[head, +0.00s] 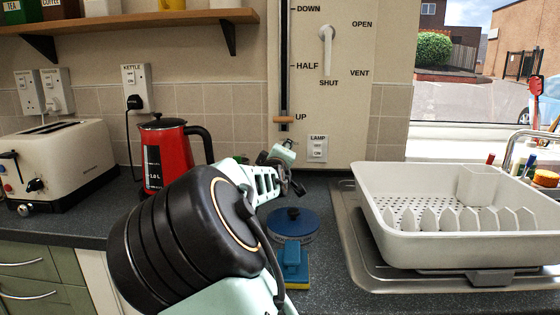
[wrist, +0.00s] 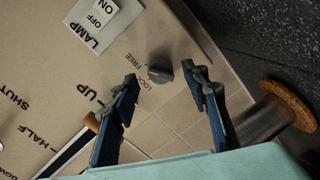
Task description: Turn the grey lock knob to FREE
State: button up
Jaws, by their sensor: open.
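The small grey lock knob (wrist: 160,74) is on the beige wall panel (head: 345,130) in the wrist view, beside the printed words LOCK and FREE. I cannot tell clearly which word it points to. My gripper (wrist: 161,75) is open, with one dark finger on each side of the knob as seen by the wrist camera. Whether the fingers reach it in depth is unclear; no contact shows. In the head view my gripper (head: 290,168) is at the panel's lower left, and the knob is hidden there.
A LAMP switch (head: 317,149) and a slider with a wooden handle (head: 283,120) are close by on the panel. A cork-rimmed cylinder (wrist: 288,104) shows near the right finger.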

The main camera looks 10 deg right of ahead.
jog(key=v, duration=1)
jog(key=shift+d, duration=0.1)
